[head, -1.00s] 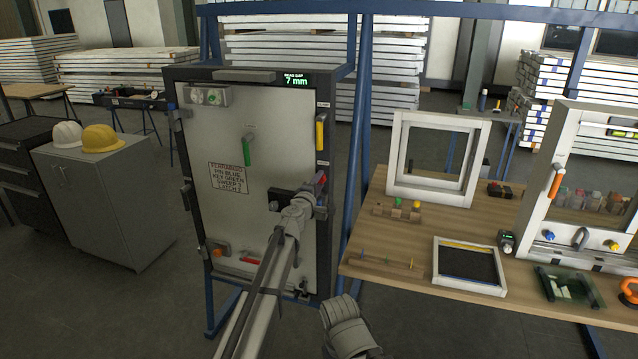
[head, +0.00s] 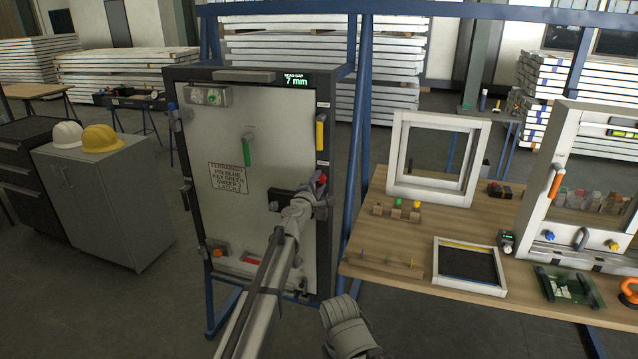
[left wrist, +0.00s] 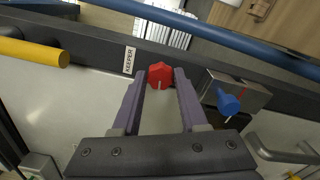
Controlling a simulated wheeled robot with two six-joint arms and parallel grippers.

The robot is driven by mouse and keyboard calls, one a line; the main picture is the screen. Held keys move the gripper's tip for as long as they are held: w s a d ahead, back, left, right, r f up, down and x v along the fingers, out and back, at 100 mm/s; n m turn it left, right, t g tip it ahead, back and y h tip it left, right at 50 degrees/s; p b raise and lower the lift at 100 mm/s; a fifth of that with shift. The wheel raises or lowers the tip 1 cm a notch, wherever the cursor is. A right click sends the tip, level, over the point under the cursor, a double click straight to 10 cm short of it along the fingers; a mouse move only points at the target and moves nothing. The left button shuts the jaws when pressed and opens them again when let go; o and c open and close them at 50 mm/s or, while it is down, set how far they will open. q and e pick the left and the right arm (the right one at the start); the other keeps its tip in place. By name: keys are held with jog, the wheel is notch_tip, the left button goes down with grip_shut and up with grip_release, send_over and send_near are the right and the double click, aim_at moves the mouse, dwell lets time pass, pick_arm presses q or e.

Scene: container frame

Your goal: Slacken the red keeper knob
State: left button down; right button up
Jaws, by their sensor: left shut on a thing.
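The red keeper knob (head: 322,180) is on the right-hand frame of the tall grey door panel (head: 215,130). In the left wrist view the red knob (left wrist: 160,73) sits between my two fingertips, beside a white label reading KEEPER (left wrist: 129,60). My left gripper (head: 319,186) is shut on the knob, and its wrist hides part of the frame there. Its fingers (left wrist: 160,80) show clearly in the left wrist view. My right gripper is not in view.
A yellow handle (head: 320,132) is above the knob on the same frame. A blue knob (left wrist: 229,101) on a metal block is close to my fingers. A green handle (head: 247,150) is on the panel. The display (head: 296,79) reads 7 mm. A wooden bench (head: 385,235) stands right.

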pick_arm(q)
jog(key=shift+c, duration=2.2)
grip_release()
jog(key=shift+s, duration=0.1)
jog(key=v, duration=0.7)
jog(key=shift+s+a, duration=0.15)
jog(key=shift+s, duration=0.1)
